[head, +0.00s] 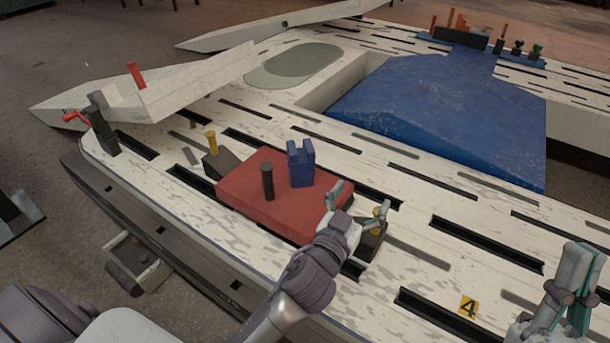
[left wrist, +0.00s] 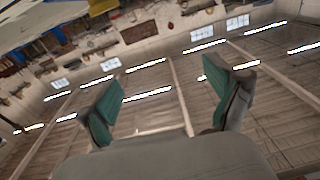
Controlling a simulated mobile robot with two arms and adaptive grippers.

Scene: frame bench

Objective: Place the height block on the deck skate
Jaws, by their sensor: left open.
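The blue notched block (head: 301,164), which looks like the height block, stands upright on the far part of a flat red slab (head: 262,205). The slab, apparently the deck skate, lies on the white slotted bench and has a short black post (head: 267,181) on top. My left gripper (head: 360,202) is open and empty over the slab's right end, to the right of the block and apart from it. Its two green-padded fingers stand wide apart in the left wrist view (left wrist: 163,88), with nothing between them. My right gripper (head: 572,285) is at the lower right; its opening is unclear.
Dark yellow-knobbed blocks sit at the slab's left (head: 217,158) and right (head: 371,243) ends. A raised white ramp with a red peg (head: 136,75) stands at the left. A blue sloped panel (head: 440,115) lies behind. Small tools (head: 480,40) stand at the far right.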

